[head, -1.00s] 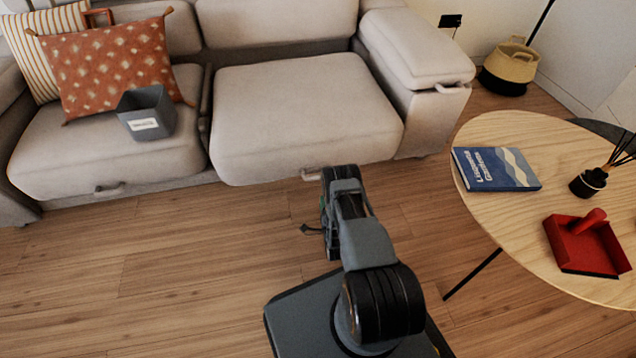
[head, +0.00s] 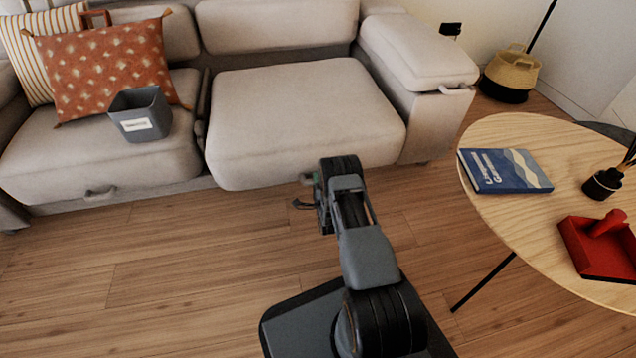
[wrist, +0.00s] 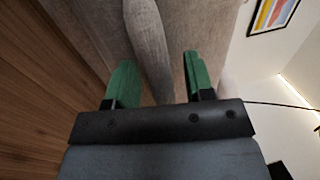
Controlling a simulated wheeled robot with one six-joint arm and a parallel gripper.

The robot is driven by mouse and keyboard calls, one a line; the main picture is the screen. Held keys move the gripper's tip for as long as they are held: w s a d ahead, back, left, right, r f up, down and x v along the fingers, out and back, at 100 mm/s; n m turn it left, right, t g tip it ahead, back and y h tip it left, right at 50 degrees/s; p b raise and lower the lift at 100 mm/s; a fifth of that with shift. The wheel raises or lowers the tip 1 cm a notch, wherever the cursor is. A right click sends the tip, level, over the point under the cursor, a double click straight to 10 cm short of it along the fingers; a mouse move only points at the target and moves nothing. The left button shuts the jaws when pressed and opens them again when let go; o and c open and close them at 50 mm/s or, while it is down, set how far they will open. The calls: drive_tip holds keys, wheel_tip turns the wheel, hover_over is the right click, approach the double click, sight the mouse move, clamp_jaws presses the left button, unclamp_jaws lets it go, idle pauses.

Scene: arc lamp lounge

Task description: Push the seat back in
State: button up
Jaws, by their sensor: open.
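The light grey sofa's right seat (head: 305,110) sticks out farther forward than the left seat (head: 60,160). A small pull handle (head: 307,179) shows low on its front, partly hidden by my arm.
A grey bin (head: 140,115) and an orange cushion (head: 110,65) are on the left seat. A round wooden table (head: 505,215) stands at right with a blue book (head: 505,170) and a red dustpan (head: 600,248). The wooden floor (head: 170,265) at left is clear.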

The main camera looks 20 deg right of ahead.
drive_tip(key=shift+c, duration=0.3)
clamp_jaws()
idle(0.3)
